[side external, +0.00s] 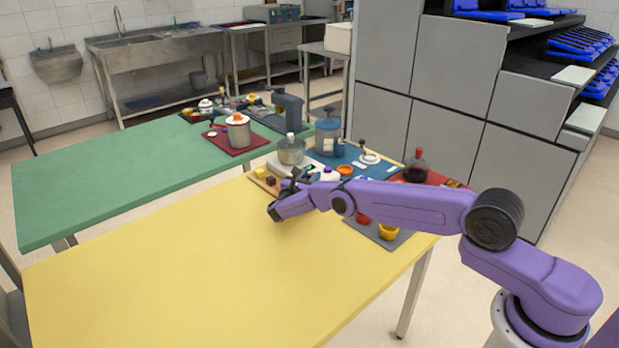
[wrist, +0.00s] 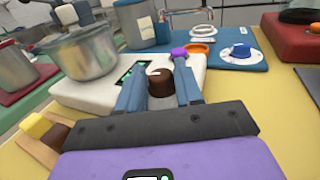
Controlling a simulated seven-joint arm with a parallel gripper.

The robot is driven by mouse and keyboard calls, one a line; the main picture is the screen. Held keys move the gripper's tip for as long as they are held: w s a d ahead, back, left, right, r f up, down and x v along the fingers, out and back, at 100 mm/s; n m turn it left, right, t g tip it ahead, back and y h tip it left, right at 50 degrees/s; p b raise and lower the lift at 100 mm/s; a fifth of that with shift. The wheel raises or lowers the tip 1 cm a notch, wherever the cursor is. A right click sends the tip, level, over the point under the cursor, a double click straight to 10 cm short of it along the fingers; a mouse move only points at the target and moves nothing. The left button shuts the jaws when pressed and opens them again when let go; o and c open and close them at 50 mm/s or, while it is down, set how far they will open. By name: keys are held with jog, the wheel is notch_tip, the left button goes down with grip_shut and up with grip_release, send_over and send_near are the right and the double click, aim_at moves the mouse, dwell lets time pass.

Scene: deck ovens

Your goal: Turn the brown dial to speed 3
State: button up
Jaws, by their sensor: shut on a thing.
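The brown dial (wrist: 160,84) stands on the front of a white appliance base (wrist: 75,92) in the wrist view. A short white mark shows on the dial's top. My gripper (wrist: 160,92) has its two blue fingers on either side of the dial, shut on it. A small dark display with green marks sits beside the left finger, partly covered by it. I cannot read a speed number. In the side view my gripper (side external: 296,177) is at the front of the white base (side external: 283,166), and the dial is hidden there.
A steel pot (wrist: 82,54) stands on the white base. A wooden board (wrist: 38,150) with yellow and brown blocks lies to the left. Behind are a purple knob (wrist: 179,52), an orange ring (wrist: 197,48) and a blue dial (wrist: 240,50). The yellow table's front (side external: 170,270) is clear.

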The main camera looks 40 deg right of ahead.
jog(key=o, duration=1)
jog(key=shift+a, duration=0.1)
jog(key=v, duration=1.7)
jog(key=shift+a, duration=0.15)
